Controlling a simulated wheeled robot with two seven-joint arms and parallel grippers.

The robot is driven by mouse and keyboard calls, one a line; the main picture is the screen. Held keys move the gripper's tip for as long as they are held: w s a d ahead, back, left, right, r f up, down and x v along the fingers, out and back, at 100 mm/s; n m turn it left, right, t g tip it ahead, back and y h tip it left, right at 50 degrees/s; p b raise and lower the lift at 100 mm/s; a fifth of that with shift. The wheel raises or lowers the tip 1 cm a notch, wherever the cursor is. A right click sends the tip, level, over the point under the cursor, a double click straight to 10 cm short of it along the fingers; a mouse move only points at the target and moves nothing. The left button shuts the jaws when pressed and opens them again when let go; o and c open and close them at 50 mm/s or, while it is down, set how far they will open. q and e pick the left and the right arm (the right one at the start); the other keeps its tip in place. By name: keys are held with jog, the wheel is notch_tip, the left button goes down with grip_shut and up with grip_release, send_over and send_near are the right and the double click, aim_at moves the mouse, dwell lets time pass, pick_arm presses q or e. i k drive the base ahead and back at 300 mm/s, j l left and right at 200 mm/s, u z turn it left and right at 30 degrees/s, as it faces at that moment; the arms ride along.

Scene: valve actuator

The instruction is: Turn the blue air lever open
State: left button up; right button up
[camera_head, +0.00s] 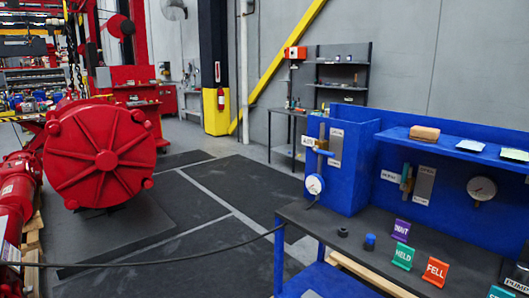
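A blue panel box (346,183) stands at the back of the bench, with a small brass-coloured valve fitting (322,145) on its face among white labels. Another fitting (406,178) with a brass-coloured part and a grey plate is on the blue back panel to the right, also among labels. The lettering is too small to read surely, so I cannot tell which fitting is the air lever or how its handle is turned. Neither gripper is clearly visible.
The dark bench top (350,225) holds coloured signs, including a red one (436,271), and a blue cap (370,242). Gauges sit on the panels. A blue shelf (450,146) overhangs the right side. A black hose (150,262) runs leftward past a red machine (100,155).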

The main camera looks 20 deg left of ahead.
aim_at(315, 148)
jog(key=u, duration=0.15)
jog(key=i+j+z, duration=0.2)
jog(key=i, duration=0.35)
jog(key=i+j+z, duration=0.15)
jog(key=i+j, duration=0.3)
jog(key=i, duration=0.1)
